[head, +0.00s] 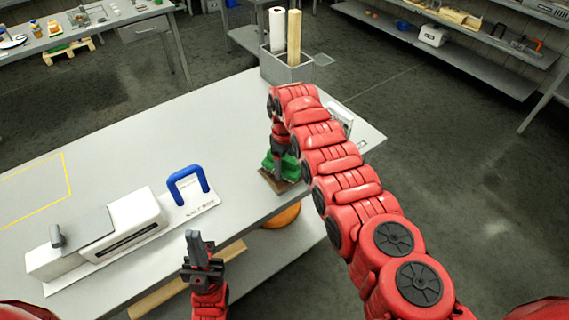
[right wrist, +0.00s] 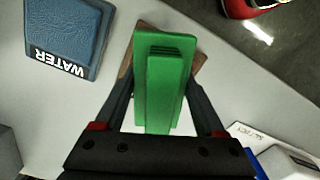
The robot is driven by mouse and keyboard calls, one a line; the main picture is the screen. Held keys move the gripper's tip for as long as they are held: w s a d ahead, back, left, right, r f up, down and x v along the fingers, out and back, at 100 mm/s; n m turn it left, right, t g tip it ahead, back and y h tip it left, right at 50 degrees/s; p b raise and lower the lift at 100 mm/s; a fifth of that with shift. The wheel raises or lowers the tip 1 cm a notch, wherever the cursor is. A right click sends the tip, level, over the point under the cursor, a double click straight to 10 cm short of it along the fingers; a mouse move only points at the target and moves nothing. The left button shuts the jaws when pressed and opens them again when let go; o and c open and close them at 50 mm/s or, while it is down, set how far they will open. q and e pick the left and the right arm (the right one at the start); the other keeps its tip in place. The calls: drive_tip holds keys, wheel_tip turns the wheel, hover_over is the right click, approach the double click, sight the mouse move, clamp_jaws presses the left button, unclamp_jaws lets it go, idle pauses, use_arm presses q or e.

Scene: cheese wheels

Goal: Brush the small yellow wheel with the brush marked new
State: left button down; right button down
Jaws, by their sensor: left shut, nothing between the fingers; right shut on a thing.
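My right gripper (head: 279,150) is shut on a green-handled thing (head: 268,163), which looks like a brush, at the table's right front edge. In the right wrist view the green handle (right wrist: 166,85) stands between the fingers, with a brown part (right wrist: 126,62) beneath it. I cannot read a "new" mark on it. My left gripper (head: 198,250) is shut and empty in front of the table edge. An orange round thing (head: 283,216) shows partly below the tabletop, under the green one; I cannot tell which wheel it is. No small yellow wheel shows clearly.
On the table (head: 222,128) stand a white boxy device (head: 105,237) and a blue handle (head: 187,178) on a white plate. A grey holder (head: 285,70) is at the far end. A blue container marked WATER (right wrist: 68,38) is near the right gripper. The table's middle is clear.

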drive_tip(key=shift+f+b, duration=0.5)
drive_tip(key=shift+b, duration=0.1)
idle(2.1)
drive_tip(key=shift+r+p, duration=0.9)
drive_tip(key=shift+r, duration=0.3)
wheel_tip(320, 180, up, 2)
drive_tip(key=shift+r+p, duration=0.1)
drive_tip(key=shift+p, duration=0.4)
drive_tip(key=shift+r, duration=1.25)
